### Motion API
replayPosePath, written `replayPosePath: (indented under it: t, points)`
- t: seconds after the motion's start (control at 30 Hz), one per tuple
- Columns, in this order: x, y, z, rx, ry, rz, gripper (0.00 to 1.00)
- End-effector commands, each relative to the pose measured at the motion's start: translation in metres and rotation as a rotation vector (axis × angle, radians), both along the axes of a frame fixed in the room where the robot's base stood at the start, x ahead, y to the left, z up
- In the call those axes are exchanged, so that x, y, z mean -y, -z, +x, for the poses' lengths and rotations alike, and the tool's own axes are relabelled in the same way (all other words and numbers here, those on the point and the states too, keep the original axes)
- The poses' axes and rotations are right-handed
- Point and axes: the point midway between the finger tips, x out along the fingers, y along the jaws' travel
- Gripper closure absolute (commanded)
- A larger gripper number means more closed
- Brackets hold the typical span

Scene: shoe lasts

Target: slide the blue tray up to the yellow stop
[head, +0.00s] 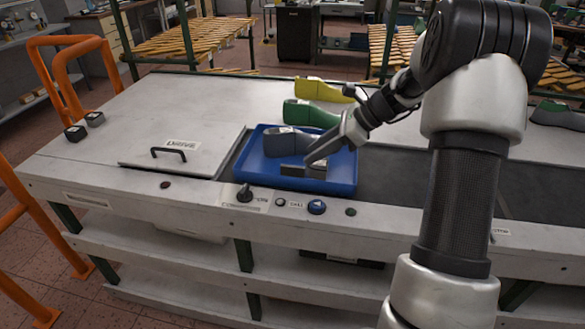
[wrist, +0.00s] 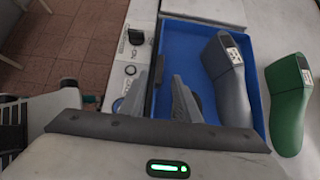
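The blue tray (head: 346,178) sits on the dark belt let into the bench, right of a pale cover panel. A grey shoe last (head: 288,140) lies in it; tray (wrist: 179,50) and last (wrist: 226,85) also show in the wrist view. My gripper (head: 305,168) is low over the tray's near part. In the wrist view its fingers (wrist: 168,98) are apart, with nothing seen between them; the left one is by the tray's near wall. I cannot tell whether they touch the tray. I cannot make out a yellow stop; the one yellow thing I see is a last-shaped piece (head: 322,90) behind.
A green last (head: 309,113) stands just behind the tray. A knob (head: 245,193) and a blue button (head: 316,207) are on the bench's front edge. The cover panel (head: 190,150) with a black handle is left of the tray. The belt (head: 400,180) right of the tray looks clear.

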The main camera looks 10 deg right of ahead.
Motion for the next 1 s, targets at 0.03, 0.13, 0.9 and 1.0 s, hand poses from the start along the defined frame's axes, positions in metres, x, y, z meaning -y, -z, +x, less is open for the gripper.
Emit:
replayPosePath:
  t: [0.03, 0.13, 0.9, 1.0]
  points:
    - [-0.009, 0.01, 0.002, -0.003, -0.004, 0.002, 0.7]
    - [-0.023, 0.025, 0.008, -0.003, -0.004, 0.001, 0.7]
    - [-0.058, 0.062, 0.023, 0.0, -0.001, -0.001, 0.79]
    - [-0.057, 0.062, 0.023, 0.0, -0.001, -0.001, 0.96]
